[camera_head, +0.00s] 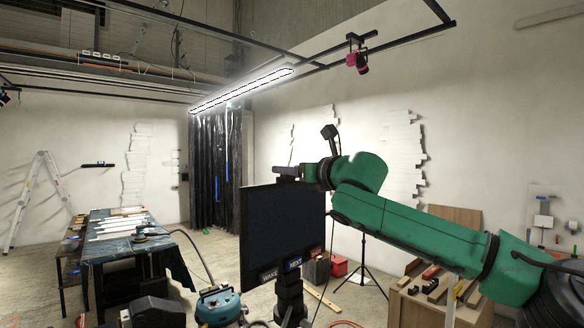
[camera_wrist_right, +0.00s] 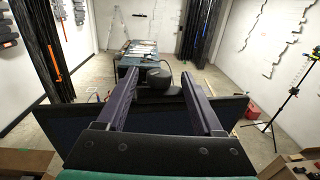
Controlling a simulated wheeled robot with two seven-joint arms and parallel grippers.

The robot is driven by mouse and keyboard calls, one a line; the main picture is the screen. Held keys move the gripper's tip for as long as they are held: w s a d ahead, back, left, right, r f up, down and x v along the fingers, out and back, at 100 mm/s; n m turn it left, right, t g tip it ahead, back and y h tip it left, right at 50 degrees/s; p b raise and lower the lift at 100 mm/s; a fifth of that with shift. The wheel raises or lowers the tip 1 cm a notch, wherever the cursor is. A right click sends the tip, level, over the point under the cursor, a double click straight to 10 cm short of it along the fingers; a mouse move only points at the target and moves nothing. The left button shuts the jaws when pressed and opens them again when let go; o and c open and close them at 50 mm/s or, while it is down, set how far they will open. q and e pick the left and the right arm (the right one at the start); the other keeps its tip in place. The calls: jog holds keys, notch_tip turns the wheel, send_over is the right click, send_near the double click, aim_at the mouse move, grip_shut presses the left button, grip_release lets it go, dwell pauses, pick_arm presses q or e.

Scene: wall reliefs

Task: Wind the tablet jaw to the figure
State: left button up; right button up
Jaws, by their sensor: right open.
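The tablet (camera_head: 282,225) is a large dark panel on a black stand. Its screen is dark, and I read no figure on it. Buttons marked WAKE (camera_head: 269,276) and NEXT (camera_head: 293,264) and a red one sit along its lower edge. My right gripper (camera_wrist_right: 158,70) is open, its two dark fingers reaching over the tablet's top edge. A dark rounded part (camera_wrist_right: 158,82), perhaps the jaw or its knob, shows between the fingers; I cannot tell whether they touch it. In the head view my green right arm ends at the tablet's upper right corner. My left gripper is out of view.
A work table (camera_head: 118,232) with boards stands at the left, a stepladder (camera_head: 38,200) behind it. A blue vacuum (camera_head: 218,305) is on the floor left of the tablet. A tripod (camera_head: 363,262) and a wooden bench (camera_head: 430,295) stand at the right.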

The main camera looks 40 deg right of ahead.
grip_shut()
jog(key=shift+a+h, duration=0.15)
jog(key=shift+h, duration=0.15)
jog(key=m+g+h, duration=0.1)
jog(key=m+h, duration=0.1)
jog(key=h, duration=0.1)
jog(key=a+m+g+h, duration=0.1)
jog(key=m+h, duration=0.2)
jog(key=h, duration=0.1)
jog(key=shift+w+g, duration=0.2)
jog(key=shift+g, duration=0.2)
jog(key=m+g+h, duration=0.1)
jog(key=h, duration=0.1)
jog(key=m+g+h, duration=0.3)
jog(key=m+g, duration=0.1)
jog(key=shift+w+a+h, duration=0.3)
jog(key=shift+a+h, duration=0.05)
jog(key=shift+h, duration=0.05)
jog(key=shift+m+g, duration=0.4)
jog(key=shift+g, duration=0.1)
grip_release()
